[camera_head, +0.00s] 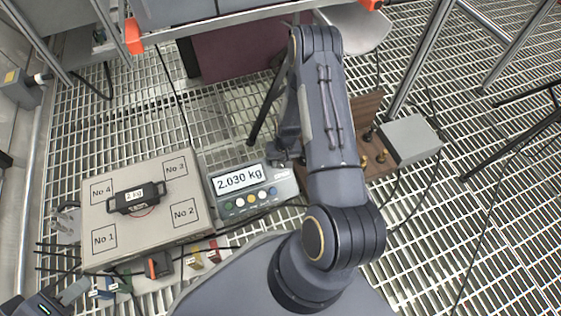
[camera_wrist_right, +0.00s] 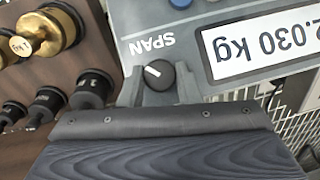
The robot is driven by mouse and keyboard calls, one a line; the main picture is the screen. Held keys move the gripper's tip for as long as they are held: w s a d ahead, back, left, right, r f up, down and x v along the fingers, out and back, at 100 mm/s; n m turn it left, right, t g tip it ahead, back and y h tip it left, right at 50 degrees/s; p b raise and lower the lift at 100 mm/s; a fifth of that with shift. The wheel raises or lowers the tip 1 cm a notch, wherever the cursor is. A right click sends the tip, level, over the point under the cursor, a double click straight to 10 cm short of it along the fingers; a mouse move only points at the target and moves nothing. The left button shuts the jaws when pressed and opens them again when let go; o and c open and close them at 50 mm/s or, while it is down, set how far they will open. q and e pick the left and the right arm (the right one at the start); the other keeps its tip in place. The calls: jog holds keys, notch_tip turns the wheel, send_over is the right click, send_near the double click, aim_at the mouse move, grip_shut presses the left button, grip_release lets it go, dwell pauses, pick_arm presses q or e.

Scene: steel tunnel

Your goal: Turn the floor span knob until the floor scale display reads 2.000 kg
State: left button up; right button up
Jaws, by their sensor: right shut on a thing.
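The floor scale display (camera_head: 238,178) reads 2.030 kg in the head view, and it shows upside down in the right wrist view (camera_wrist_right: 264,45). The black span knob (camera_wrist_right: 158,74) has a white pointer line and sits beside the word SPAN on the grey display housing. My right gripper (camera_wrist_right: 158,90) is shut on the knob, one finger on each side. In the head view my right arm hides the knob. The scale platform (camera_head: 150,232), marked No 1 to No 4, bears a black 2 kg weight (camera_head: 133,197) near its middle. My left gripper (camera_head: 62,298) shows partly at the lower left corner.
A brown weight rack (camera_wrist_right: 70,60) with brass and black weights stands beside the display housing. A grey box (camera_head: 410,138) with cables lies to its right in the head view. Small coloured items lie along the platform's front edge. Steel posts (camera_head: 420,60) rise from the grating floor.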

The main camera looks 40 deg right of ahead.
jog(key=shift+n, duration=0.3)
jog(key=n+h, duration=0.2)
jog(key=shift+w+a+n+g, duration=0.1)
jog(key=shift+a+n+g, duration=0.15)
jog(key=shift+n+g, duration=0.15)
jog(key=shift+n+h, duration=1.4)
jog(key=shift+n, duration=0.7)
jog(key=shift+a, duration=0.1)
jog(key=o, duration=1)
jog(key=shift+p+v, duration=1.7)
jog(key=shift+v, duration=2.15)
